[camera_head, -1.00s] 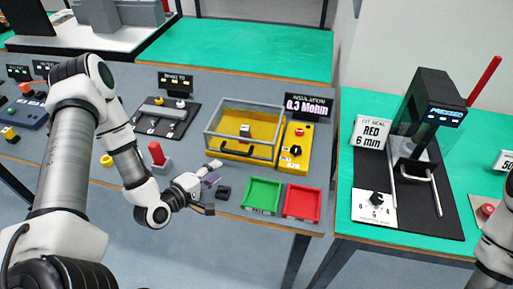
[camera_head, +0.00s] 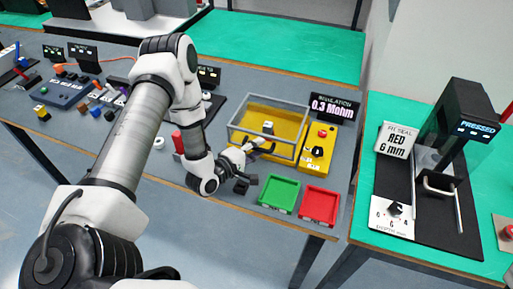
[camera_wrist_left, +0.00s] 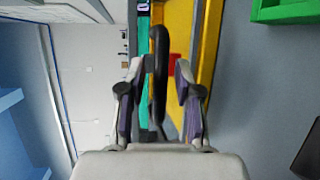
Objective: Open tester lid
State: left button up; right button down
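The tester is a yellow base (camera_head: 316,150) with a clear, grey-framed lid (camera_head: 268,113) that lies shut over it. A small pale block with a dark base (camera_head: 268,128) shows through the lid. My left gripper (camera_head: 258,144) is at the lid's front edge, by its black handle. In the left wrist view the black handle (camera_wrist_left: 159,60) runs between the two fingers of the left gripper (camera_wrist_left: 161,72). The fingers are apart, with a small gap visible beside the handle. My right gripper is not in view.
A green tray (camera_head: 279,194) and a red tray (camera_head: 320,202) sit in front of the tester. A small black block (camera_head: 241,187) is left of them. The sign (camera_head: 333,106) behind reads 0.3 Mohm. A press (camera_head: 455,135) stands on the right table.

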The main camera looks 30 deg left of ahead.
pick_arm(q)
grip_shut()
jog(key=shift+r, duration=0.1)
